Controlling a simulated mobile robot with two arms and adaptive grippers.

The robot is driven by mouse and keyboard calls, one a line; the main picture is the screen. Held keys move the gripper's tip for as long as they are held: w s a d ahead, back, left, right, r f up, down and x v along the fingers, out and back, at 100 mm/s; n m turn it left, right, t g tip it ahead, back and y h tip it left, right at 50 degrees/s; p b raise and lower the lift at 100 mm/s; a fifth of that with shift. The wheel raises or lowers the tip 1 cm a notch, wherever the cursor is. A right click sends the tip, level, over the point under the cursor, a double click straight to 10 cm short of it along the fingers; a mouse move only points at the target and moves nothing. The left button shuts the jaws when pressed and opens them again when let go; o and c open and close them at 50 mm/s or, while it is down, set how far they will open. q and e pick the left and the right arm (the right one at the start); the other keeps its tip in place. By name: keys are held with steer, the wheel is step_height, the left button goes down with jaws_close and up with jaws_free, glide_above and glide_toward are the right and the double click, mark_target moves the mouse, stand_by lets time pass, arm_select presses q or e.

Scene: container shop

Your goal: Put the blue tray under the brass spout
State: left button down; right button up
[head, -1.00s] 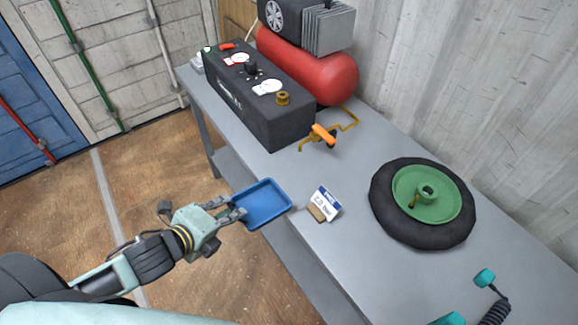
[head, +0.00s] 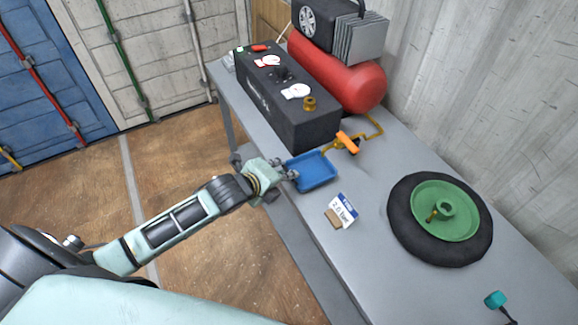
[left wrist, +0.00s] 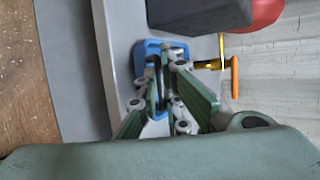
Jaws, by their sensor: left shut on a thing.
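The blue tray (head: 314,172) is a shallow rectangular tray at the workbench's front edge. My left gripper (head: 291,175) is shut on its near-left rim. In the left wrist view the tray (left wrist: 146,47) shows partly behind the gripper fingers (left wrist: 160,88). The brass spout (head: 326,149) comes down from a pipe with an orange lever (head: 348,142), beside the black box. The spout's end appears at or just above the tray's far edge; the exact height between them is hard to tell. My right gripper is not in view.
The grey workbench (head: 372,240) carries a black control box (head: 290,112), a red tank (head: 350,82), a small sign card (head: 343,211) and a black tyre with a green hub (head: 440,215). A teal fitting (head: 495,299) lies at the lower right. The bench between card and tyre is clear.

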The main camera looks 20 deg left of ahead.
mark_target(290, 167)
arm_select(q)
steer(key=w, duration=0.3)
steer(key=shift+d+r, duration=0.1)
steer(key=shift+d, duration=0.25)
steer(key=shift+f+p, duration=0.35)
steer(key=shift+f, duration=0.5)
steer(key=shift+s, duration=0.15)
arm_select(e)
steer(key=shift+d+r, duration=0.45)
arm_select(q)
steer(key=c, duration=1.9)
jaws_free()
